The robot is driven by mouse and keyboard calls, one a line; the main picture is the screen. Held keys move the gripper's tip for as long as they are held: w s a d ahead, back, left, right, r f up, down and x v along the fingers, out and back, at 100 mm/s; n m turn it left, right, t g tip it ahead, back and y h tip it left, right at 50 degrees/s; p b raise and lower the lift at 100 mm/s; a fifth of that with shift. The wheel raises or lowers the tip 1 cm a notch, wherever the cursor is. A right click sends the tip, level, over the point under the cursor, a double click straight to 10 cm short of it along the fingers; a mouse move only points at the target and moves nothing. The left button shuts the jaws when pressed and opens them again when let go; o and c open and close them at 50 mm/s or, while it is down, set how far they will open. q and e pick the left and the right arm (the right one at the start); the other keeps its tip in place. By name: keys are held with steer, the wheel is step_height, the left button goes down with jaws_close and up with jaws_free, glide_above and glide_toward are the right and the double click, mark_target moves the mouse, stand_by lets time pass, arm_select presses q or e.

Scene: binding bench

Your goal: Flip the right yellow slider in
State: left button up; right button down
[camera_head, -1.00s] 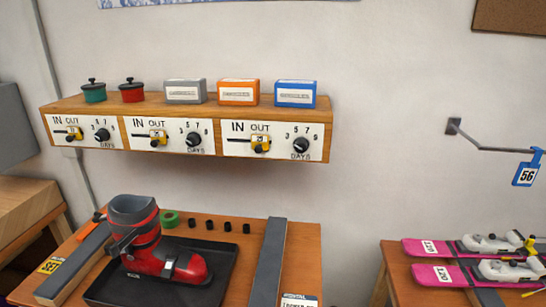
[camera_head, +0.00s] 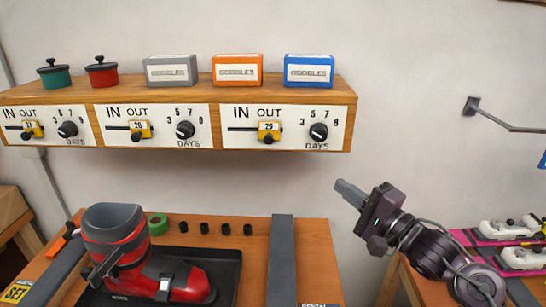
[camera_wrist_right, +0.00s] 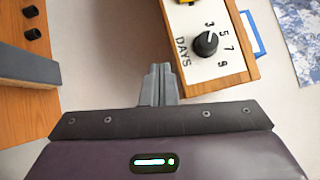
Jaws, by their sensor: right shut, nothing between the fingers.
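The right yellow slider (camera_head: 268,131), marked 29, sits on the right-hand white panel (camera_head: 240,143) of the wooden shelf, under the word OUT, at the right end of its dark slot. In the right wrist view only a bit of yellow (camera_wrist_right: 187,2) shows at the top edge. My right gripper (camera_head: 341,184) is shut and empty, below and to the right of that panel, apart from it. In the right wrist view its closed fingers (camera_wrist_right: 159,84) point toward the wall beside the panel's DAYS dial (camera_wrist_right: 206,43). My left gripper is out of view.
Two more yellow sliders, the middle (camera_head: 140,129) and the left (camera_head: 32,129), sit under OUT. Goggles boxes and two pots stand on the shelf (camera_head: 345,88). Below, a ski boot (camera_head: 130,255) stands on a black tray. The wall space between shelf and bench is free.

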step_height(320, 180, up, 4)
steer(key=s+a+y, duration=0.1)
steer(key=s+a, duration=0.1)
steer(key=p, duration=0.3)
glide_toward(273, 135)
steer(key=w, duration=0.3)
steer(key=a, duration=0.1)
steer(key=a+p, duration=0.1)
steer(key=shift+w+a+r+g, duration=0.15)
steer(key=shift+a+r+g, duration=0.15)
steer(key=shift+r, duration=0.1)
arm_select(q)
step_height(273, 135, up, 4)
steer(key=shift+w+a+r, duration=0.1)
arm_select(e)
steer(key=shift+a, duration=0.45)
